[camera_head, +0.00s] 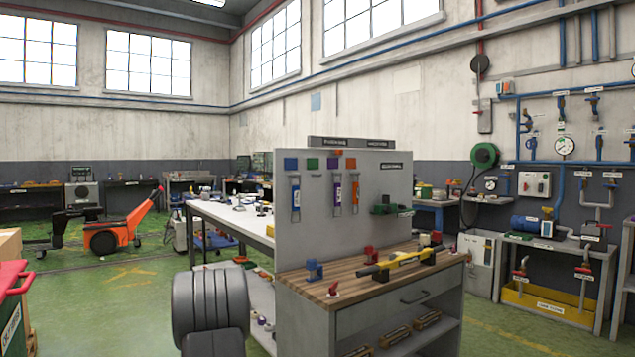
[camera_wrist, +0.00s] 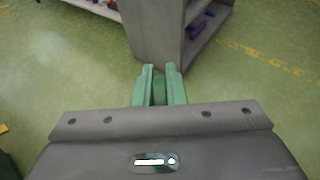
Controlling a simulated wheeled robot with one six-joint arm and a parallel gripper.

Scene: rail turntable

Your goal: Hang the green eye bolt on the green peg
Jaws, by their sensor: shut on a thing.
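My gripper (camera_wrist: 160,70) shows in the wrist view, with its two pale green fingers pointing away from me and close together. A darker green piece (camera_wrist: 160,90) sits between the fingers; it looks like the green eye bolt, but its eye and shank cannot be made out. In the head view, a green square marker (camera_head: 312,163) is on the upright grey panel (camera_head: 290,245), between a blue and a purple one. The panel below the green marker looks bare. The green peg itself is too small to make out. My gripper is not visible in the head view.
Narrow blue, purple and orange pieces hang under the other markers. A wooden-topped bench (camera_head: 350,285) with a yellow tool (camera_head: 400,262) and small red and blue blocks stands before the panel. A long white table (camera_head: 230,217) is behind.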

